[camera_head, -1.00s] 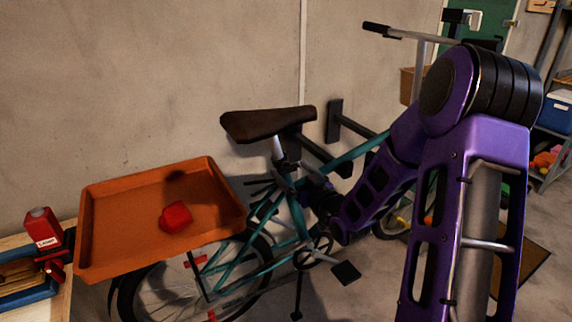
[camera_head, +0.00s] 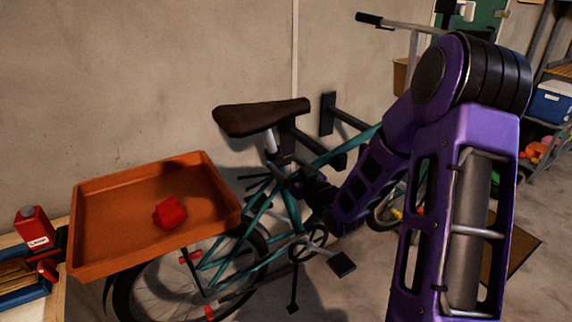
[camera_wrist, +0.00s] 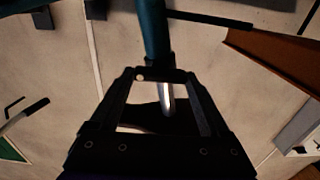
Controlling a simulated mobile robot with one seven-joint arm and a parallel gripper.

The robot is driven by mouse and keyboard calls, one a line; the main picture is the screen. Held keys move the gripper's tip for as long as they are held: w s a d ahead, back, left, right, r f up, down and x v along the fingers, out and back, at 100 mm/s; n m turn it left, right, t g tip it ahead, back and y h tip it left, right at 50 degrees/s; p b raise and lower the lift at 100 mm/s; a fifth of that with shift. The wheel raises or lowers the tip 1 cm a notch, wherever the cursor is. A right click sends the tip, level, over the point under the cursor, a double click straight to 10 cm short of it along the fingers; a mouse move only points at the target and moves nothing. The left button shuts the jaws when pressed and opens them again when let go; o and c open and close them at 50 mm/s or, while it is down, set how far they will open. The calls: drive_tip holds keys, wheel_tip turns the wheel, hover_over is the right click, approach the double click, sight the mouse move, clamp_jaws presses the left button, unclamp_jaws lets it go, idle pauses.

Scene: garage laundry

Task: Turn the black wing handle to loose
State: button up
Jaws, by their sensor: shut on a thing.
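The teal bicycle (camera_head: 268,215) has a brown-black saddle (camera_head: 262,117) on a silver seat post (camera_head: 271,141). My gripper (camera_wrist: 158,75) is shut at the collar where the silver post enters the teal tube. A small dark part (camera_wrist: 150,75) lies between its fingertips and looks like the black wing handle, but the fingers and shadow hide its shape and angle. The silver post (camera_wrist: 167,98) and dark saddle show between the fingers. In the head view, my wrist reaches the seat tube from the right, and the fingertips are hard to make out.
An orange tray (camera_head: 84,227) holding a red object (camera_head: 170,212) is left of the saddle, above the rear wheel. A red bottle (camera_head: 34,228) stands far left. Black wall brackets (camera_head: 328,113) are behind the bike. A thin black bar (camera_wrist: 210,18) extends beside the tube.

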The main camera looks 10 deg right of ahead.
drive_tip(key=shift+b, duration=0.3)
drive_tip(key=shift+a+f+n+b, duration=0.1)
drive_tip(key=shift+f+n+b, duration=0.05)
drive_tip(key=shift+n+b, duration=1.55)
drive_tip(key=shift+b, duration=0.25)
drive_tip(key=n, duration=0.4)
drive_tip(key=shift+a+r+n+b, duration=0.1)
drive_tip(key=shift+r+n+b, duration=0.1)
drive_tip(key=shift+n+b, duration=0.1)
drive_tip(key=n, duration=0.6)
drive_tip(key=shift+a+f, duration=0.1)
drive_tip(key=n, duration=0.5)
drive_tip(key=shift+f, duration=0.1)
drive_tip(key=shift+n, duration=0.4)
